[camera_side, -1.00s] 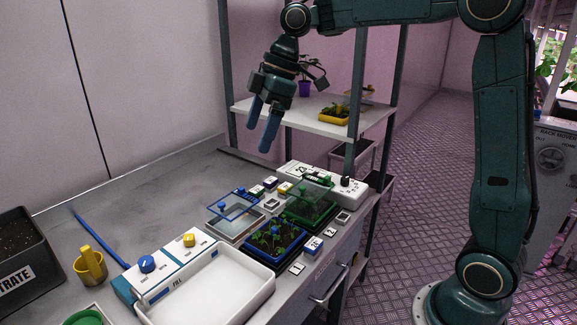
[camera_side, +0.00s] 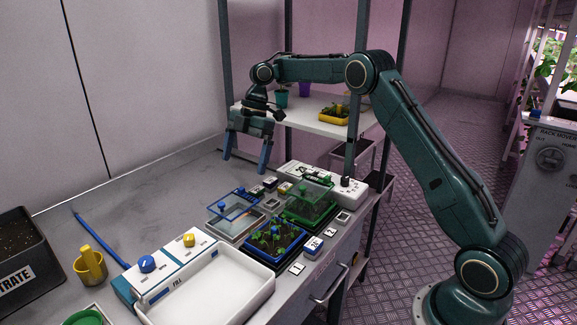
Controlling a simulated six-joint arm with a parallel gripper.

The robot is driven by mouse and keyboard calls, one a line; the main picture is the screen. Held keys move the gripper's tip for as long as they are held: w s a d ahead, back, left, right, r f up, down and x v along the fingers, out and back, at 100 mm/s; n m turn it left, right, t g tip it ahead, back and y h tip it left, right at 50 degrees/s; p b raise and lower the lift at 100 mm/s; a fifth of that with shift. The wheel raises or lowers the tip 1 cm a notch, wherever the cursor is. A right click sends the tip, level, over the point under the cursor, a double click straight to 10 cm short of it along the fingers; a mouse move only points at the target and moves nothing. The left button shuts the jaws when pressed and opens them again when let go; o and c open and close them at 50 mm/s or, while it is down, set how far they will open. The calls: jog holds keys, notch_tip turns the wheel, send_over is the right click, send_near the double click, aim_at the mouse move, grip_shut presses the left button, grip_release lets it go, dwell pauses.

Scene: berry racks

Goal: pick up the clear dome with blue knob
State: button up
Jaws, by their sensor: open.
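The clear dome with blue edges and a blue knob (camera_side: 236,206) rests over a clear-walled tray at the middle of the bench. My gripper (camera_side: 245,164) points down with its two blue fingers spread apart and nothing between them. It hangs above and behind the dome, clear of it. A second clear dome with a green knob (camera_side: 314,191) sits over the green tray to the right.
A blue tray of seedlings (camera_side: 274,240) stands just in front of the domes. A white panel with a black knob (camera_side: 345,183) lies behind right. A white basin (camera_side: 210,290) is at the front. A shelf (camera_side: 300,119) rises behind my gripper. The bench's left rear is bare.

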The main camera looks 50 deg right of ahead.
aim_at(235, 203)
jog(key=shift+f, duration=0.15)
jog(key=shift+x, duration=3.8)
jog(key=shift+a+f, duration=0.25)
jog(key=shift+f, duration=0.15)
jog(key=shift+f, duration=0.1)
jog(key=shift+x, duration=2.45)
jog(key=shift+w+d, duration=0.1)
jog(key=shift+w, duration=0.05)
jog(key=shift+c, duration=0.2)
jog(key=c, duration=1)
